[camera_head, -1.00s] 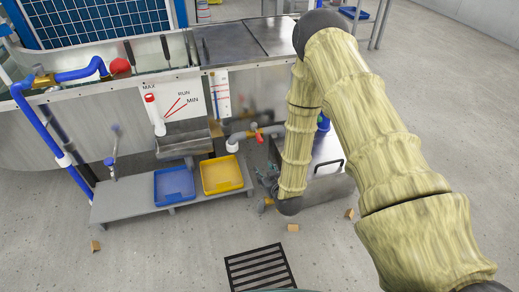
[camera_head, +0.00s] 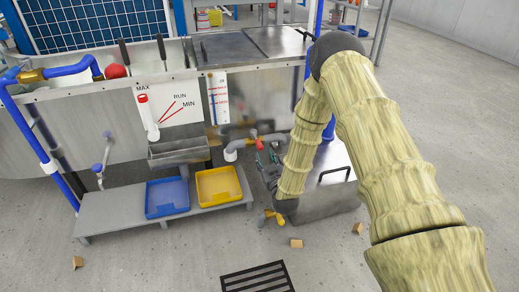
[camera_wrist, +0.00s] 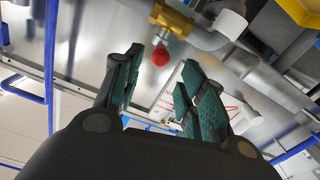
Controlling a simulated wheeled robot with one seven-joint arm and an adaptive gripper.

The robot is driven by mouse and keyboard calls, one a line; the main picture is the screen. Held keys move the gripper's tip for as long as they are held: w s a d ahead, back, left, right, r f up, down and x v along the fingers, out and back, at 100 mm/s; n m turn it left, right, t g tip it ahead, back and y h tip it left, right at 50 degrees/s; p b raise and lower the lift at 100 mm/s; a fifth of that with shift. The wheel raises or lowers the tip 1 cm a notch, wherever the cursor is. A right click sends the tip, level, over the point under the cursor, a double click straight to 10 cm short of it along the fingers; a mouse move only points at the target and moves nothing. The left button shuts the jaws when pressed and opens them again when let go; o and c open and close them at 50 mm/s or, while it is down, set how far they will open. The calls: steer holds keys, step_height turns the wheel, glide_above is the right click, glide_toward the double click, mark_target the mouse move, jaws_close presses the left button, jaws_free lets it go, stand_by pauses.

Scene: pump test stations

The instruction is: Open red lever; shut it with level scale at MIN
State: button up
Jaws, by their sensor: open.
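The red lever shows as a round red end (camera_wrist: 160,56) below a brass valve (camera_wrist: 172,20) in the wrist view. In the head view the red lever (camera_head: 260,144) sits on the grey pipe, partly hidden by my gripper (camera_head: 268,157). My gripper (camera_wrist: 163,60) is open, its teal-padded fingers on either side of the red end in the picture; I cannot tell if they touch it. A white level scale (camera_head: 218,97) with blue and red marks hangs on the tank front. A placard (camera_head: 181,104) beside it reads MAX, RUN and MIN. The liquid level is too small to read.
A blue tray (camera_head: 168,211) and a yellow tray (camera_head: 240,186) stand on a low grey bench (camera_head: 105,222). A metal trough (camera_head: 179,148) is above them. A dark-handled metal box (camera_head: 330,202) stands right of my gripper. Small blocks and a floor grate lie in front.

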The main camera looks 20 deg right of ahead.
mark_target(259, 146)
steer(key=w+b, duration=0.1)
steer(key=w, duration=0.1)
steer(key=w+b, duration=0.1)
steer(key=w, duration=0.2)
steer(key=w+b, duration=0.1)
steer(key=w, duration=0.2)
steer(key=shift+w+d, duration=0.15)
steer(key=shift+d, duration=0.2)
jaws_close()
